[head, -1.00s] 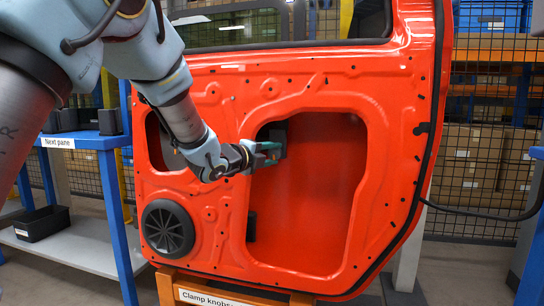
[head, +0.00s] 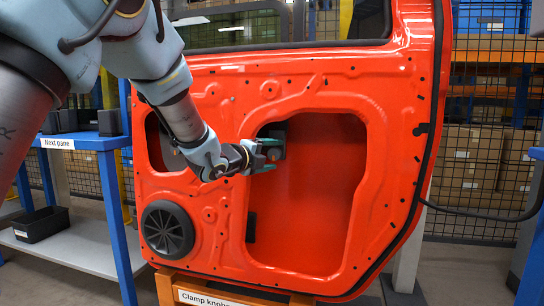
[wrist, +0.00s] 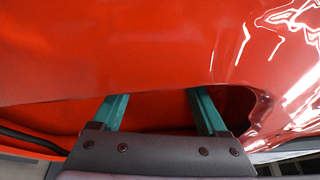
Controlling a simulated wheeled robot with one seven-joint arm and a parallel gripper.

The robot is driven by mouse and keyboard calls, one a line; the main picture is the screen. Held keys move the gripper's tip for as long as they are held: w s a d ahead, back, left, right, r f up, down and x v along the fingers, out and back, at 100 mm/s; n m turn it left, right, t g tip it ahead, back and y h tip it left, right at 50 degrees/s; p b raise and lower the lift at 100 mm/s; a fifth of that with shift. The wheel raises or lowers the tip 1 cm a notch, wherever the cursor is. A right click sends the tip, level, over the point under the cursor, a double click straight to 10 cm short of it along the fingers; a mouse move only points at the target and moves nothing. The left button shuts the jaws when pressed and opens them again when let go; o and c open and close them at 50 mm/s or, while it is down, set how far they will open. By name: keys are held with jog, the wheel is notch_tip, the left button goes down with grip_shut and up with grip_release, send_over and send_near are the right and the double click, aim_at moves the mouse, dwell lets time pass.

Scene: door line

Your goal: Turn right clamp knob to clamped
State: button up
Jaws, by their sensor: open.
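The orange-red door panel (head: 310,95) stands upright in front of me. My gripper (head: 268,155) has teal fingers and is at the upper left of the panel's large opening. A dark block (head: 276,133) sits inside that opening, right behind my fingers. I cannot tell whether it carries the right clamp knob, or whether my fingers touch it. In the wrist view, my gripper (wrist: 158,97) is open, its two fingers apart and reaching into the opening under the red panel edge. Their tips are hidden behind the sheet. No knob is clearly seen between them.
Another dark block (head: 251,227) is at the opening's lower left. A round black speaker (head: 167,229) is on the lower left of the panel. A label reading "Clamp knobs" (head: 207,298) is on the stand below. A blue shelf (head: 84,141) stands at left.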

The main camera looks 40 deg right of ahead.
jog(key=p+v, duration=0.2)
jog(key=v, duration=0.9)
dwell(0.4)
